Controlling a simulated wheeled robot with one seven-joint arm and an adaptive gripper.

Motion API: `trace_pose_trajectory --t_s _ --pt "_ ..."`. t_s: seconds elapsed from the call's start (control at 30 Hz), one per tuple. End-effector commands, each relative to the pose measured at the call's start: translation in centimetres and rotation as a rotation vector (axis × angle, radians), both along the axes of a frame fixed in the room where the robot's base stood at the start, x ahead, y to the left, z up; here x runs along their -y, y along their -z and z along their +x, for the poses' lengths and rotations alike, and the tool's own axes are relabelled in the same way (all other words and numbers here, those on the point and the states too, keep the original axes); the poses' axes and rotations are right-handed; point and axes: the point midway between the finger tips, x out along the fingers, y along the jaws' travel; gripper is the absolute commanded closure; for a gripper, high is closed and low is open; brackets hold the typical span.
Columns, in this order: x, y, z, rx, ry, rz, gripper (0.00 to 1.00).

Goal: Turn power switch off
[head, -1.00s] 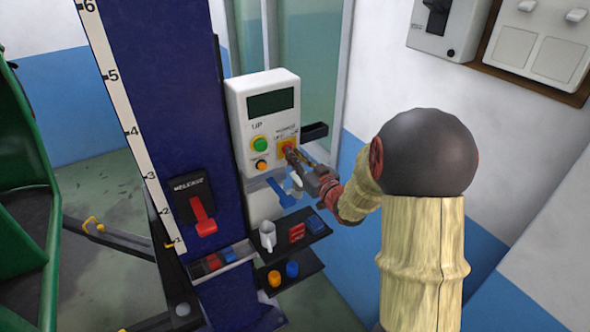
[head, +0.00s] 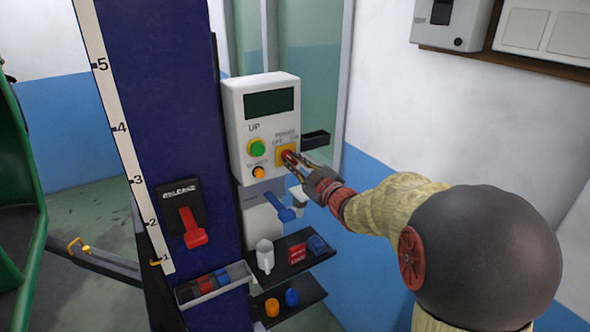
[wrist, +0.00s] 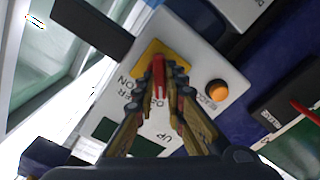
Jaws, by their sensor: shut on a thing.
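The power switch is a red knob (wrist: 158,76) on a yellow plate (head: 281,155), at the lower right of the white control box (head: 263,98). My gripper (head: 292,157) reaches the switch from the right. In the wrist view my gripper (wrist: 159,80) has its two fingers on either side of the red knob and is shut on it. The fingers hide part of the knob and plate. The "POWER" and "ON" lettering shows beside the plate in the wrist view, partly covered.
A green button (head: 257,147) and an orange button (head: 258,172) sit left of the switch. A blue lever (head: 280,206) is below the box. Shelves (head: 290,262) hold a mug and small items. A red release lever (head: 194,228) is on the blue column. A dark bracket (head: 316,139) juts out at right.

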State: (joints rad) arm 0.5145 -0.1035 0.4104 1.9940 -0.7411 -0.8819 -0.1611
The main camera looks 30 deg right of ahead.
Motion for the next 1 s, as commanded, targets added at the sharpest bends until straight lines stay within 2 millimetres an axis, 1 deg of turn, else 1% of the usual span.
trace_pose_trajectory --t_s 0.53,0.57,0.6,0.87,1.0 --pt "-0.02 0.01 0.01 0.000 0.000 -0.027 1.00" --pt "-0.02 0.01 0.01 0.000 -0.001 -0.026 0.87" --pt "-0.02 0.01 0.01 0.000 -0.001 -0.026 0.85" --pt "-0.02 0.01 0.01 0.000 -0.001 -0.025 0.70" --pt "-0.01 0.00 0.01 0.000 -0.001 -0.025 0.70"
